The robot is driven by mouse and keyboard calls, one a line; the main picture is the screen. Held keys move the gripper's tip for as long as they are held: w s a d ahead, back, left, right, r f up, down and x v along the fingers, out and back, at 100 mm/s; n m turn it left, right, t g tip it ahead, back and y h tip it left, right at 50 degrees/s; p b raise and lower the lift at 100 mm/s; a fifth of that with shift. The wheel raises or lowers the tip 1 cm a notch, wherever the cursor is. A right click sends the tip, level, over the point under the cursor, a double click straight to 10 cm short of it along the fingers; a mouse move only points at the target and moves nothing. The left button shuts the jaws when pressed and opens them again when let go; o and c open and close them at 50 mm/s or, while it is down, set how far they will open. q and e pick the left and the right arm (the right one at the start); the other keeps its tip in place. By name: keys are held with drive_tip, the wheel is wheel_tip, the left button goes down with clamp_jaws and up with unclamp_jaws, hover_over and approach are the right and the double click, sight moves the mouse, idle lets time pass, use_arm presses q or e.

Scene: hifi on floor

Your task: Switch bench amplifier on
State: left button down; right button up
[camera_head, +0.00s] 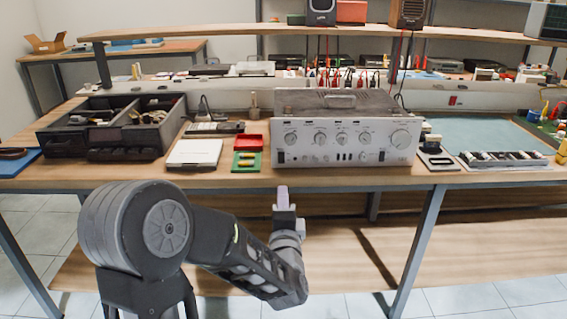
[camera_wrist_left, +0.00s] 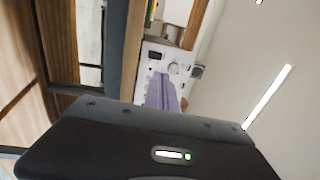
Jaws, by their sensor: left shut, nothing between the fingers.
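The bench amplifier (camera_head: 352,143), a silver unit with a front row of knobs, a large knob at right and small buttons below, sits on the workbench near its front edge. Its silver panel (camera_wrist_left: 183,59) also shows sideways in the left wrist view, partly hidden by my fingers. My left gripper (camera_head: 282,190) is shut and empty, pointing up in the head view just below the amplifier's lower left corner and apart from the panel in the picture. Its fingers also show in the left wrist view (camera_wrist_left: 162,92). Whether the amplifier is on cannot be told. My right gripper is not in view.
A black organiser (camera_head: 112,128) stands at left on the bench. A white box (camera_head: 195,153), a red tray (camera_head: 252,141) and a green tray (camera_head: 246,162) lie left of the amplifier. A multimeter (camera_head: 437,158) and a strip of parts (camera_head: 505,160) lie right. The bench front edge lies behind my arm.

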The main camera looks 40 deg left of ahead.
sight(281, 151)
use_arm(q)
drive_tip(key=shift+w, duration=0.1)
drive_tip(key=x, duration=1.4)
drive_tip(key=shift+b, duration=0.4)
wheel_tip(281, 151, up, 2)
drive_tip(key=p, duration=0.4)
drive_tip(key=shift+w+a+g+h+p, duration=0.1)
drive_tip(key=shift+a+g+h+p, duration=0.05)
drive_tip(key=shift+g+h+p, duration=0.2)
drive_tip(key=shift+a+f+b, duration=0.1)
drive_tip(key=shift+f+b, duration=0.35)
drive_tip(key=shift+f, duration=0.05)
